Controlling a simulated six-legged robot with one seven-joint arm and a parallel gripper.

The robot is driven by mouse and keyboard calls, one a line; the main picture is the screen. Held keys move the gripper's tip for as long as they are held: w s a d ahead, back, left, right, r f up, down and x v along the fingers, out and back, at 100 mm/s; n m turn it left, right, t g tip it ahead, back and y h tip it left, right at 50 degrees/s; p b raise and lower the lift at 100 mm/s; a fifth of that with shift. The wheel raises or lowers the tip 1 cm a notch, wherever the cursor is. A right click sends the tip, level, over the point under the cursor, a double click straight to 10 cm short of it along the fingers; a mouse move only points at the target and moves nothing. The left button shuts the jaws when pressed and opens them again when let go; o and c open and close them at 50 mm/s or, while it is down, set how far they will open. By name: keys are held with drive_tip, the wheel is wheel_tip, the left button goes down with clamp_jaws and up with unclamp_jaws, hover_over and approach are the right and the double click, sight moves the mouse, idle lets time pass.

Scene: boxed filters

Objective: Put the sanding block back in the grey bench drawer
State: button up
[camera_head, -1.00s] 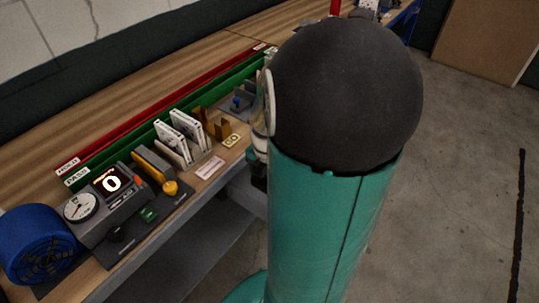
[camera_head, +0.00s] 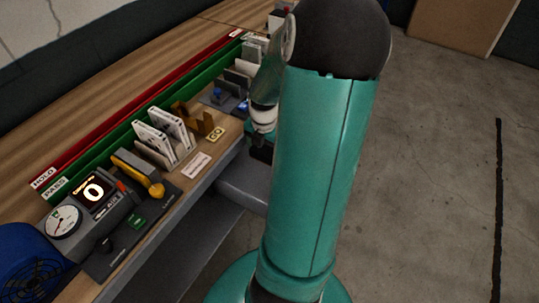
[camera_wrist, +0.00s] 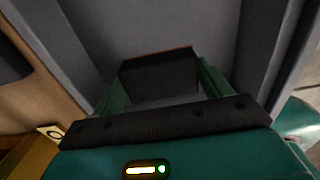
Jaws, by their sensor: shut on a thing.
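The sanding block (camera_wrist: 160,76) is a dark block with a thin orange-brown edge along its top. In the wrist view my gripper (camera_wrist: 158,92) is shut on it, with a green finger on each side. The grey bench drawer (camera_head: 242,190) stands pulled out under the bench front in the head view. Its grey walls (camera_wrist: 258,50) flank the block and gripper in the wrist view. I cannot tell whether the block touches the drawer floor. In the head view my arm hides the block and part of the drawer.
The wooden bench (camera_head: 110,105) holds a console with a lit 0 (camera_head: 93,192), a yellow-handled device (camera_head: 140,174), white boxed filters (camera_head: 165,135) and a blue fan-like unit (camera_head: 35,265). Green and red rails run behind. Open concrete floor (camera_head: 430,180) lies to the right.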

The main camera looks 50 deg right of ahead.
sight(270, 151)
drive_tip(key=d+f, duration=0.1)
drive_tip(key=f, duration=0.1)
drive_tip(key=d+f, duration=0.2)
drive_tip(key=w+d+f, duration=0.1)
drive_tip(key=f, duration=0.1)
drive_tip(key=shift+w+d, duration=0.1)
drive_tip(key=shift+d, duration=0.25)
drive_tip(key=shift+f, duration=1.45)
drive_tip(key=shift+f, duration=0.2)
drive_tip(key=o, duration=0.7)
drive_tip(key=shift+c, duration=0.2)
wheel_tip(270, 151, up, 12)
drive_tip(key=shift+r, duration=0.2)
